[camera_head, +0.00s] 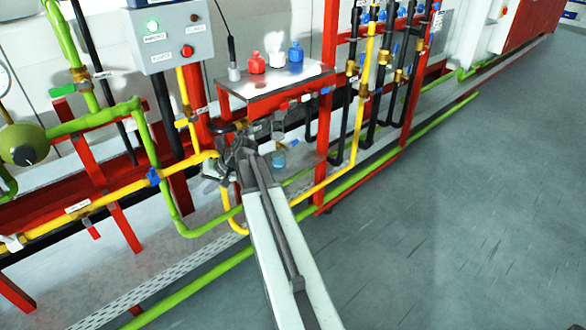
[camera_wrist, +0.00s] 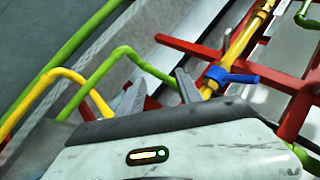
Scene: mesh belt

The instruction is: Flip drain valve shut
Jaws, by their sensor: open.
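My gripper (camera_head: 238,150) is at the end of my outstretched arm, in front of the pipes below the small red-framed shelf. In the wrist view my gripper (camera_wrist: 158,92) has its two fingers apart with nothing seen between them. A blue-handled valve (camera_head: 153,177) sits on the yellow pipe, left of my gripper. A blue handle on a yellow pipe also shows in the wrist view (camera_wrist: 232,77), just right of the right finger and apart from it. No label marks which valve is the drain valve, so I cannot tell.
A grey control box (camera_head: 168,35) hangs above left. The shelf (camera_head: 276,82) holds red, white and blue bottles. Green pipes (camera_head: 148,150) and red frame bars surround my gripper closely. Several small valves line the pipes at right. The grey floor (camera_head: 470,200) is clear at right.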

